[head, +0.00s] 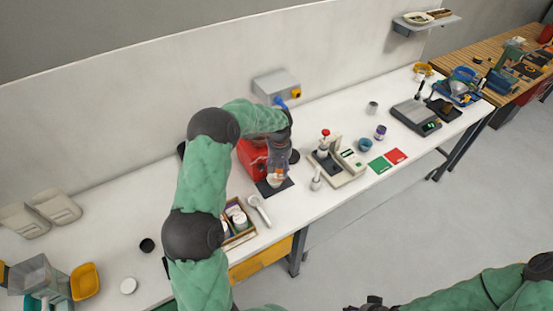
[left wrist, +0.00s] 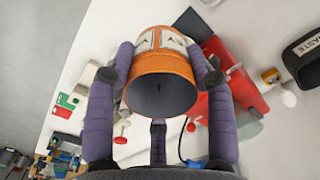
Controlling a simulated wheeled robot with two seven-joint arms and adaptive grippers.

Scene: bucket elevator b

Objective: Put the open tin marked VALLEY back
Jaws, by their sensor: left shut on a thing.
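My left gripper (head: 277,163) is shut on an orange tin with a white label. In the left wrist view the tin (left wrist: 160,68) sits between the purple fingers of the left gripper (left wrist: 162,75). Part of its lettering shows, ending in what looks like EY; the rest is hidden. In the head view the tin (head: 274,180) is small and partly hidden, over or on a dark mat (head: 281,188) before a red machine (head: 251,156). My right gripper (head: 373,304) is at the bottom edge, its jaws unclear.
A wooden box (head: 240,238) with several containers stands left of the tin, a white scoop (head: 259,210) beside it. A press with a red knob (head: 325,145) and a cream device (head: 347,165) stand to the right. A bin marked WASTE (left wrist: 303,62) shows in the left wrist view.

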